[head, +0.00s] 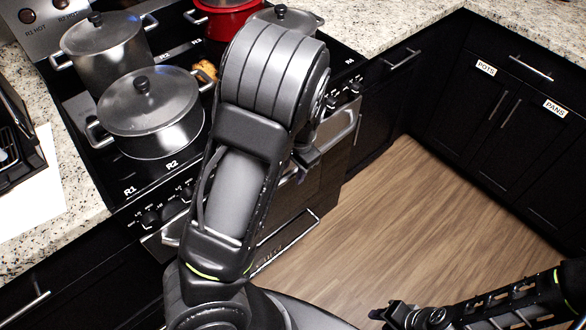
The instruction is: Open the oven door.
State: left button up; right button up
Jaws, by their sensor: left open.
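The oven door (325,183) is a dark front panel below the stove's knobs, and it looks shut. Its silver handle (343,129) runs across the top of the door, and my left arm hides the middle of it. My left gripper (304,160) is at the door front near the handle, partly hidden behind my arm. It is open; I cannot tell whether the handle lies between its fingers. My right gripper (388,313) is low at the bottom right, over the floor and away from the oven; its fingers are too unclear to judge.
Lidded steel pots (150,112) and a red pot (222,18) crowd the stovetop. A lower drawer handle (285,241) sits beneath the oven door. Dark cabinets labelled POTS and PANS (500,110) stand at right. The wooden floor (410,215) before the oven is clear.

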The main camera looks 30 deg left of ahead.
pick_arm(q)
jog(key=shift+c, duration=0.5)
grip_shut()
dwell(0.8)
